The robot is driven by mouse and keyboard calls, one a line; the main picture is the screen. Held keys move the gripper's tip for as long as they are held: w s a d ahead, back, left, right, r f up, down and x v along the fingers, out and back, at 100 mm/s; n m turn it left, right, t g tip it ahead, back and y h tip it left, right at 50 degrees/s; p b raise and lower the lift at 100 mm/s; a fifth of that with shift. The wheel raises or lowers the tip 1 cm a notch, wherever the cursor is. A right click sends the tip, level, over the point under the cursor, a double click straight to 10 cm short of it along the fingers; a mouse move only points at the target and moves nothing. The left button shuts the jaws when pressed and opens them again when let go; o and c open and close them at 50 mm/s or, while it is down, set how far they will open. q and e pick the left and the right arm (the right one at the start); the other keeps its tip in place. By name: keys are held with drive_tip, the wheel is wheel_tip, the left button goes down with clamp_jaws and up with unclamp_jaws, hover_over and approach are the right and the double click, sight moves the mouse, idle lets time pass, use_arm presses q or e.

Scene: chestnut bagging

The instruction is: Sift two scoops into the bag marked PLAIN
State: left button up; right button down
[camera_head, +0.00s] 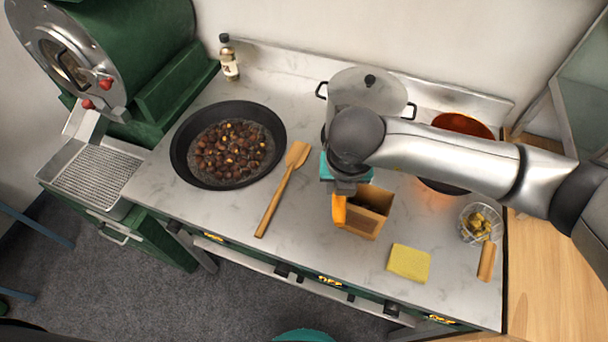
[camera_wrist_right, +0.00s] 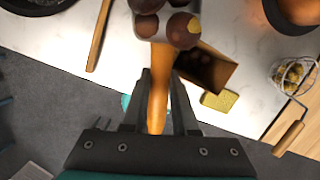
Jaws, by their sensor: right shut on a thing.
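My right gripper (camera_head: 340,190) is shut on the orange handle (camera_wrist_right: 158,95) of a scoop, which also shows in the head view (camera_head: 339,212). In the right wrist view, the scoop's bowl (camera_wrist_right: 152,30) holds several dark chestnuts (camera_wrist_right: 183,30), one with a yellow patch. In the head view the arm hides the bowl. An open brown paper bag (camera_head: 375,198) stands upright beside the scoop; it also shows in the wrist view (camera_wrist_right: 215,72). No marking on it is readable. A wide black pan (camera_head: 182,160) of roasted chestnuts (camera_head: 230,150) sits at left. My left gripper is not seen.
A wooden spatula (camera_head: 276,200) lies right of the pan. A yellow sponge (camera_head: 408,262) lies near the counter's front edge. A wire basket (camera_head: 480,222) of yellowish pieces has a wooden handle. A lidded pot (camera_head: 365,88) and a glowing orange pan (camera_head: 462,124) stand behind my arm.

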drive_tip(key=s+a+r+m+g+h+p, duration=0.2)
drive_tip(key=a+m+p, duration=0.45)
drive_tip(key=m, duration=0.85)
drive_tip(key=d+r+g+y+b, duration=0.1)
drive_tip(key=d+r+y, duration=0.1)
drive_tip(key=y, duration=0.1)
drive_tip(key=w+d+r+y+b, duration=0.1)
drive_tip(key=d+r+y, duration=0.1)
drive_tip(key=y, duration=0.1)
drive_tip(key=w+d+r+g+y+b, duration=0.1)
drive_tip(key=d+r+y+b, duration=0.1)
drive_tip(key=d+y, duration=0.1)
drive_tip(key=shift+w+g+y, duration=0.1)
drive_tip(key=shift+g+y, duration=0.2)
drive_tip(key=shift+y, duration=0.3)
drive_tip(key=shift+w+d+r+g+y+b, duration=0.15)
drive_tip(key=shift+d+r+y+b, duration=0.2)
drive_tip(key=shift+d+y+b, duration=0.15)
drive_tip(key=shift+w+d+r+g+y+b, duration=0.15)
drive_tip(key=shift+d+r+y+b, duration=0.2)
drive_tip(key=shift+d+y, duration=0.25)
drive_tip(key=shift+a, duration=0.1)
